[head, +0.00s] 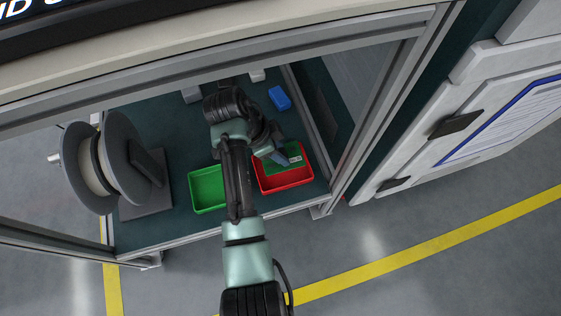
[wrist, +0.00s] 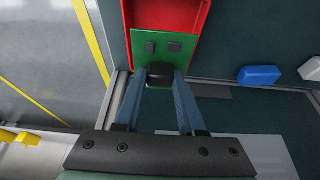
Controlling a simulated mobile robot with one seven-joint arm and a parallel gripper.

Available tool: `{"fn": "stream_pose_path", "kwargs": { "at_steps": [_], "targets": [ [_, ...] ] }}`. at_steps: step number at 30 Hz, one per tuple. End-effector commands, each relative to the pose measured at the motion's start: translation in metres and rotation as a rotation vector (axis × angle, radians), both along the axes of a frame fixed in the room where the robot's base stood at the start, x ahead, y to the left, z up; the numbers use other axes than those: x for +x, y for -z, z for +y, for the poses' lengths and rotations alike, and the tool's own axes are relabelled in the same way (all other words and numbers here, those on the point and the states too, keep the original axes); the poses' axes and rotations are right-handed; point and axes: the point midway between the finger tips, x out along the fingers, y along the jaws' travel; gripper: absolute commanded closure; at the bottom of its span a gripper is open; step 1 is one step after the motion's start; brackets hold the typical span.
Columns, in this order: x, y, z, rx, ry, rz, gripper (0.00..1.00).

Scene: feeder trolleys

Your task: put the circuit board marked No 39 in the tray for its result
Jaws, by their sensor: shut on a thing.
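My gripper (wrist: 160,80) is shut on the green circuit board (wrist: 172,45), with its fingers on a black part at the board's near edge. In the wrist view the board overlaps the near part of the red tray (wrist: 203,18). I cannot read the label, nor tell whether the board touches the tray. The green tray (head: 208,190) stands left of the red one and looks empty; my arm hides part of its right side.
A blue block (head: 279,97) lies behind the red tray; it also shows in the wrist view (wrist: 259,76). A large grey reel (head: 104,165) stands at the left of the shelf. Metal frame posts (head: 380,110) close the right side.

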Motion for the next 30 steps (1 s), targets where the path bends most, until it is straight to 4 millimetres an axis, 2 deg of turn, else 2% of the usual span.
{"fn": "stream_pose_path", "kwargs": {
  "at_steps": [1, 7, 13, 25, 26, 30],
  "targets": [
    [0.0, 0.014, 0.0, 0.0, 0.0, 0.0, 1.0],
    [0.0, 0.033, 0.0, 0.0, 0.0, 0.0, 1.0],
    [0.0, 0.067, 0.0, 0.0, -0.001, -0.001, 1.0],
    [0.0, 0.071, 0.0, 0.0, 0.0, -0.001, 1.0],
    [0.0, 0.071, 0.0, 0.0, 0.0, -0.001, 0.59],
    [0.0, 0.071, 0.0, 0.0, 0.0, -0.001, 0.34]
  ]
}}
